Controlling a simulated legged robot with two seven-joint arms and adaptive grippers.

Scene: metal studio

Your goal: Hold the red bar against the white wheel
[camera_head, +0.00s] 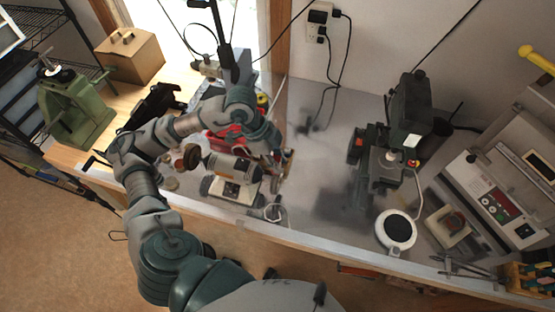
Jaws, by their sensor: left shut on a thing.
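My left arm comes in from the lower left and bends over the bench. Its gripper (281,163) is shut at the right end of a bench grinder (232,167). A small reddish-brown piece shows at the fingers and seems to be the red bar, mostly covered by them. The grinder has a brown wheel (192,157) on its left end. The white wheel is not clearly seen; the right end of the grinder is partly hidden by my gripper, and I cannot tell whether the bar touches a wheel. My right gripper is not in view.
A dark green machine (385,155) stands to the right of the grinder. A white-rimmed round disc (396,230) lies near the front edge. Bare bench (325,215) lies between.

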